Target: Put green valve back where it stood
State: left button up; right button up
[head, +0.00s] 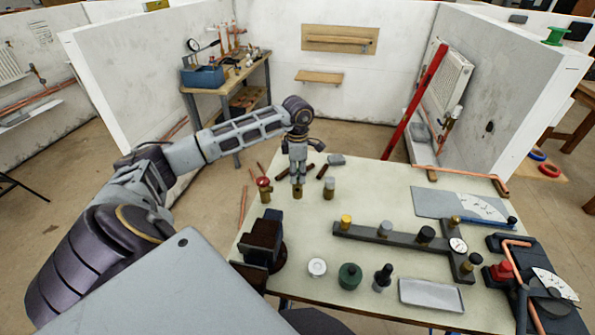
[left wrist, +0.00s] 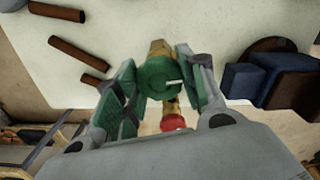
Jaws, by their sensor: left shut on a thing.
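My left gripper (head: 298,178) is over the table, pointing down, with its fingers closed around the green valve. In the left wrist view the valve's round green top (left wrist: 160,76) sits between the two fingers (left wrist: 158,88), with brass below it. In the head view the fingers hide the green top, and only the brass lower end (head: 297,192) shows. It is between a red-topped brass valve (head: 264,188) on the left and a grey-topped brass valve (head: 328,187) on the right. I cannot tell whether its base touches the table. My right gripper is out of view.
A dark vise (head: 262,240) stands at the table's left edge. A dark bar rack (head: 385,237) with several fittings lies to the right. A dark green pot (head: 350,276), a white round piece (head: 317,267) and a grey tray (head: 430,294) are at the front. Short brown rods lie behind the valves.

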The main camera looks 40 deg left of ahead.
pick_arm(q)
jog(key=shift+f+b, duration=0.75)
jog(key=shift+f, duration=0.65)
jog(key=o, duration=1.3)
jog(key=shift+c, duration=0.2)
jog(key=shift+o, duration=0.2)
